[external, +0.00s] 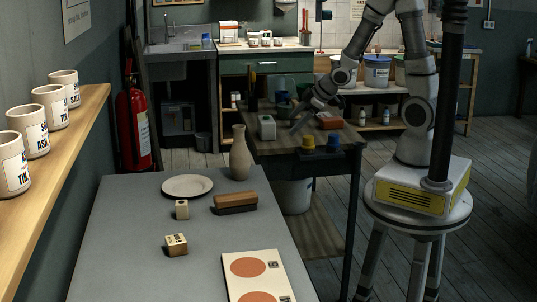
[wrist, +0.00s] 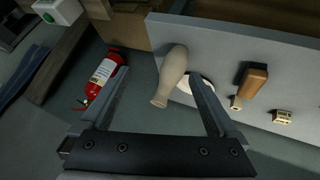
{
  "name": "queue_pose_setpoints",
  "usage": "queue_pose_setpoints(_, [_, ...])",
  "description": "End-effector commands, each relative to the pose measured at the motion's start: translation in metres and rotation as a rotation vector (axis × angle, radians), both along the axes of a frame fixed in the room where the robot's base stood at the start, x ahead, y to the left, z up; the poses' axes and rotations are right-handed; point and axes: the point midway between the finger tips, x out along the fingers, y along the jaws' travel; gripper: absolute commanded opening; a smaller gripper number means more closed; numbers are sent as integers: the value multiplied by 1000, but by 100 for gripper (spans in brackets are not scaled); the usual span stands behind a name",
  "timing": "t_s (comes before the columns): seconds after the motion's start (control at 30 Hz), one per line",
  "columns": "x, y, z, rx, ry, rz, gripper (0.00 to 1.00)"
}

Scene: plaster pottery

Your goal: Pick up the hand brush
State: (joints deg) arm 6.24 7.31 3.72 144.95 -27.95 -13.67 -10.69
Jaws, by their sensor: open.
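The hand brush (external: 236,203) has a brown wooden back and dark bristles. It lies on the grey table (external: 130,240) in the external view, right of a small pale block. In the wrist view the brush (wrist: 254,79) is at the right, outside the span of my fingers. My gripper (external: 303,122) is beyond the far end of the grey table in the external view, small and hard to make out there. In the wrist view my gripper (wrist: 157,84) has its fingers wide apart, with nothing held between them.
A beige vase (external: 240,153) stands by the table's far edge, next to a white plate (external: 187,186). Two small blocks (external: 176,245) and a card with orange discs (external: 250,265) are nearby. A wooden workbench (external: 280,146) with tubs is behind. A shelf of mugs (external: 70,150) is at left.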

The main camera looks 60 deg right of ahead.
Motion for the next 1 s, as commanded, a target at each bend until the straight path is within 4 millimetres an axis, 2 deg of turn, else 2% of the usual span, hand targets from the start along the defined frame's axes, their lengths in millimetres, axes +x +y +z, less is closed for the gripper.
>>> queue_pose_setpoints(0.03, [1,7,-16,14,5,44,95])
queue_pose_setpoints(0.2, [2,39,-57,93,-26,196,95])
queue_pose_setpoints(0.37, [-10,73,-89,212,-60,319,95])
queue_pose_setpoints(0.5, [-28,103,-107,346,-95,400,95])
queue_pose_setpoints(0.7, [-52,133,-116,523,-150,453,95])
queue_pose_setpoints(0.83, [-60,142,-116,584,-172,463,95])
queue_pose_setpoints(1.0, [-60,147,-119,605,-184,466,95])
